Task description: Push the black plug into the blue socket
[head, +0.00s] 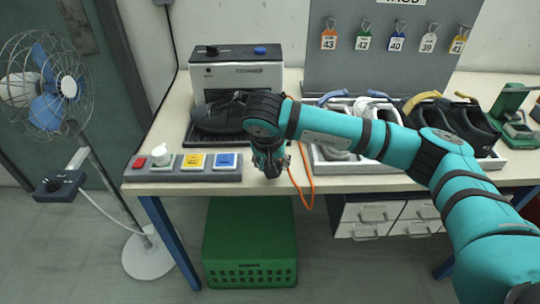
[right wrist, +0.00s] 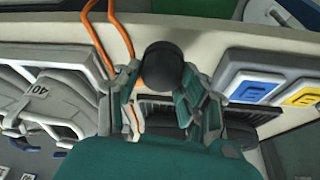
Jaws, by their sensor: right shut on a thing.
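The blue socket (head: 226,160) is the rightmost square on the grey socket strip (head: 180,174) at the table's front left edge. It also shows in the right wrist view (right wrist: 255,88). My right gripper (head: 271,168) is just right of the strip, near the table's front edge. In the right wrist view its fingers are closed around the round black plug (right wrist: 163,65). An orange cord (head: 307,188) hangs beside the gripper. The plug is apart from the blue socket. The plug's contact end is hidden. My left gripper is not in view.
Behind stands a grey machine (head: 236,75) with a black shoe (head: 218,113). A shoe tray (head: 350,166) lies right. A fan (head: 45,85) stands left.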

